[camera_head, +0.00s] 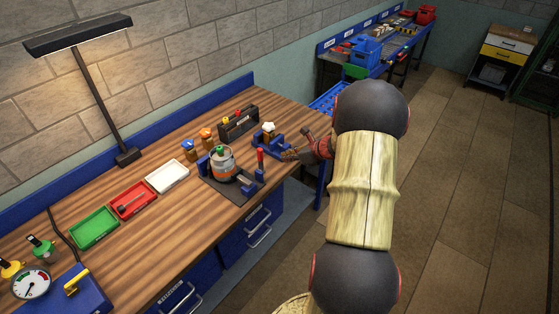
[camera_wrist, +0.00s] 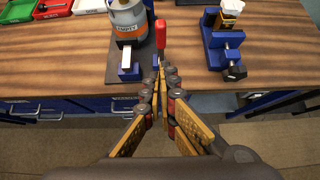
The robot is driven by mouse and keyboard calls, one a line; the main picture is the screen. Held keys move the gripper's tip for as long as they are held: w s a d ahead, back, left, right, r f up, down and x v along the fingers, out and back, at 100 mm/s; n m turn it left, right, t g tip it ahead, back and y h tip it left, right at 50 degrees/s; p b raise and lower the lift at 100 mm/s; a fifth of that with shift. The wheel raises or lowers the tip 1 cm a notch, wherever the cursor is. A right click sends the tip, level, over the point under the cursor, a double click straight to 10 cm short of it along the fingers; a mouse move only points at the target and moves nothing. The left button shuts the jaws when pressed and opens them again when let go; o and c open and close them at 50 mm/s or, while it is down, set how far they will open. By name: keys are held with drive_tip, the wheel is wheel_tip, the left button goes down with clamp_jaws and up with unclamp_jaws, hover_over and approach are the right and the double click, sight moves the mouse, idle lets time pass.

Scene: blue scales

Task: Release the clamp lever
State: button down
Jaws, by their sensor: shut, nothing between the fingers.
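The clamp lever (camera_head: 261,157) has a red handle and stands upright at the right side of a dark baseplate (camera_head: 222,192) on the workbench. In the wrist view the red handle (camera_wrist: 161,33) stands just beyond my fingertips. A bottle (camera_head: 222,162) with an orange band sits in the fixture beside the lever; its label reads EMPTY in the wrist view (camera_wrist: 128,22). My gripper (camera_wrist: 160,66) is shut and empty, its tips close together just in front of the lever. I cannot tell whether they touch it. In the head view my gripper (camera_head: 287,154) is right of the lever.
White (camera_head: 167,177), red (camera_head: 134,200) and green (camera_head: 95,227) trays lie to the left. A dark toolbox (camera_head: 238,122) stands behind. The bench's front edge runs under my gripper.

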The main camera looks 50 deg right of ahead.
drive_tip(key=shift+v, duration=0.9)
drive_tip(key=s+a+f+n+g+y, duration=0.2)
drive_tip(key=s+a+f+n, duration=0.1)
drive_tip(key=s+a+n, duration=0.3)
drive_tip(key=s+a+r+n+h+b, duration=0.1)
drive_tip(key=s+a+r+n+b, duration=0.3)
drive_tip(key=a+n, duration=0.5)
drive_tip(key=s+a+r+n+g+h+b, duration=0.1)
drive_tip(key=s+a+r+n+b, duration=0.3)
drive_tip(key=a+n, duration=0.6)
drive_tip(key=s+a+r+n+g+b, duration=0.1)
drive_tip(key=s+a+r+n+b, duration=0.3)
drive_tip(key=a+n, duration=0.6)
drive_tip(key=s+a, duration=0.2)
drive_tip(key=a, duration=0.4)
drive_tip(key=shift+a+h, duration=0.3)
drive_tip(key=shift+h, duration=0.1)
